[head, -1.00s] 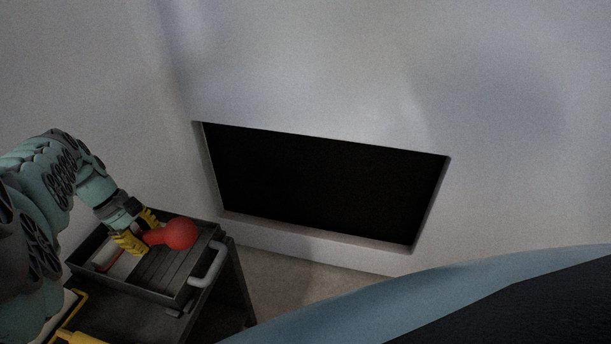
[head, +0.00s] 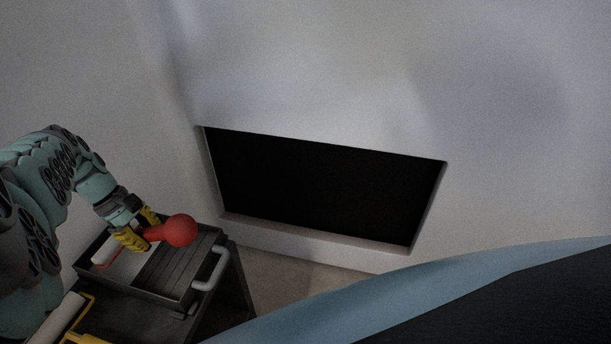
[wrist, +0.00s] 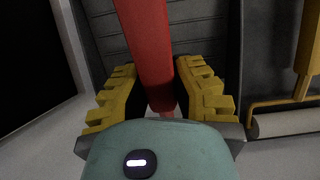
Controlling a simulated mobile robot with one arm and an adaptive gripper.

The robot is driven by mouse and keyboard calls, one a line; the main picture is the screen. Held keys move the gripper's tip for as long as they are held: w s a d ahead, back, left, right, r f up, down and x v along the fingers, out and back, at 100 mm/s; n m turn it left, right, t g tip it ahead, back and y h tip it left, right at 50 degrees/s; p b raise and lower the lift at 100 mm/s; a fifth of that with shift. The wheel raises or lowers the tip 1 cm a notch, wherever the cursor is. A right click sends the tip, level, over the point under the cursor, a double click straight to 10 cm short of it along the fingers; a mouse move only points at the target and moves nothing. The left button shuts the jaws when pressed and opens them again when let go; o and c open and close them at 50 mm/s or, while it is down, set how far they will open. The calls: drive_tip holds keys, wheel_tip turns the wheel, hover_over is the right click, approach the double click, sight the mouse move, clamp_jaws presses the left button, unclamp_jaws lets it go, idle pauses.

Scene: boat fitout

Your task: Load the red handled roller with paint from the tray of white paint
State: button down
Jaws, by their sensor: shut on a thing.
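My gripper (head: 139,230), with yellow fingers, is shut on the red handled roller (head: 180,230) above the paint tray. The roller's round red end points right in the head view. A white roller sleeve with a red edge (head: 106,253) shows left of the fingers, at the tray's left part. In the wrist view the red handle (wrist: 146,45) runs up from between the yellow fingers (wrist: 152,90). The dark tray (head: 165,297) has a ribbed ramp at right and white paint (head: 124,266) at left. I cannot tell whether the sleeve touches the paint.
The tray sits on a dark cart with a grey handle (head: 212,268). A second roller with a yellow frame and pale sleeve (head: 60,321) lies left of the tray; it also shows in the wrist view (wrist: 287,122). A wall with a dark rectangular opening (head: 325,190) stands behind.

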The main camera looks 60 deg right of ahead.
sight(148, 229)
drive_tip(key=shift+r+p, duration=2.7)
drive_tip(key=shift+r, duration=0.4)
drive_tip(key=shift+f, duration=0.1)
